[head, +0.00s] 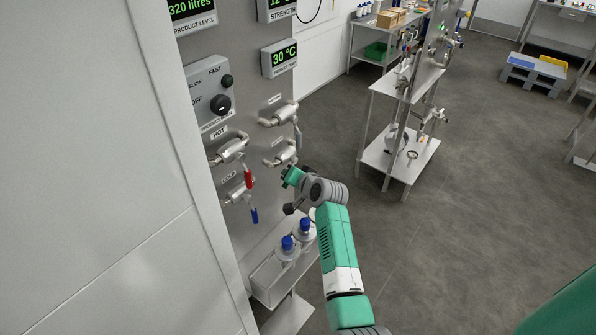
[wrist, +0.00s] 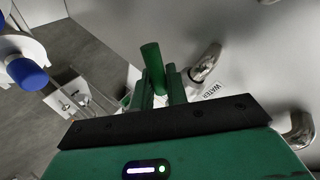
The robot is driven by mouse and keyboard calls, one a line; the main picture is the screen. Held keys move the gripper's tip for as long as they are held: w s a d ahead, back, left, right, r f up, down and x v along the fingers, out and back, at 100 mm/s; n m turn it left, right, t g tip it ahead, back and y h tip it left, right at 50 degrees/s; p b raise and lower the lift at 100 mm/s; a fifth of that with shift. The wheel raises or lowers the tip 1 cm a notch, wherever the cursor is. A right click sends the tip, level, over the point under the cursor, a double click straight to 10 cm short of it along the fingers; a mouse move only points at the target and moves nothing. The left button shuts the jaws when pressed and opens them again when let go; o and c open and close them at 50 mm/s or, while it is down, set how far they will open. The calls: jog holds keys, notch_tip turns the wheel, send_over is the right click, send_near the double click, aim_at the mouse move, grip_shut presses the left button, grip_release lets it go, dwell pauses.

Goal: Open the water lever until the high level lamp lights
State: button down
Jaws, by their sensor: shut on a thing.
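The green water lever (wrist: 152,62) stands up between the fingers of my gripper (wrist: 160,88) in the wrist view. The gripper is shut on it. A label reading WATER (wrist: 208,90) is on the panel beside a metal pipe elbow. In the head view my gripper (head: 291,180) is at the right edge of the steel panel, just below a valve (head: 284,156). The lever cannot be told apart from the gripper there. I cannot see a high level lamp in either view.
A red lever (head: 248,178) and a blue lever (head: 254,215) hang from valves left of my gripper. Blue-capped bottles (head: 288,246) stand in a tray below. The display reads 320 litres (head: 192,7). Open floor (head: 450,230) lies to the right.

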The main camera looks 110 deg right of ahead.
jog(key=shift+r, duration=0.1)
dwell(0.3)
jog(key=c, duration=1.5)
grip_release()
jog(key=shift+o, duration=0.2)
